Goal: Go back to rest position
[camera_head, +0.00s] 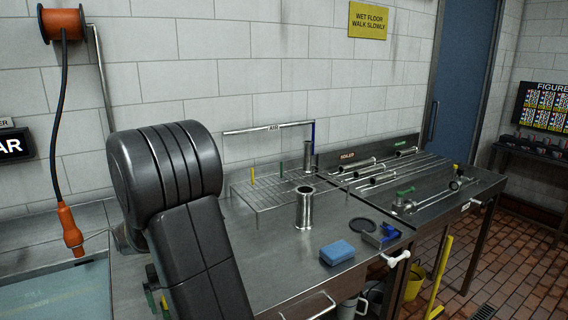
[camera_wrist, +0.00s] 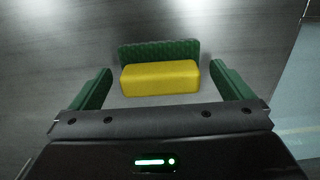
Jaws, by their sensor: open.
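My gripper (camera_wrist: 161,68) is open in the wrist view, with its two green fingers spread apart. A yellow block with a green textured back (camera_wrist: 159,78) lies between and just beyond the fingers. A gap shows on each side of it, so the fingers are not touching its ends. Below it is a grey metal surface (camera_wrist: 60,50). In the head view my dark arm fills the left foreground and hides my gripper.
A steel bench (camera_head: 270,252) carries an upright metal cylinder (camera_head: 305,208), a wire rack (camera_head: 262,192), a blue sponge (camera_head: 337,252) and several metal tubes. An orange plug (camera_head: 70,228) hangs at left. A yellow bucket (camera_head: 414,285) stands on the floor below the bench.

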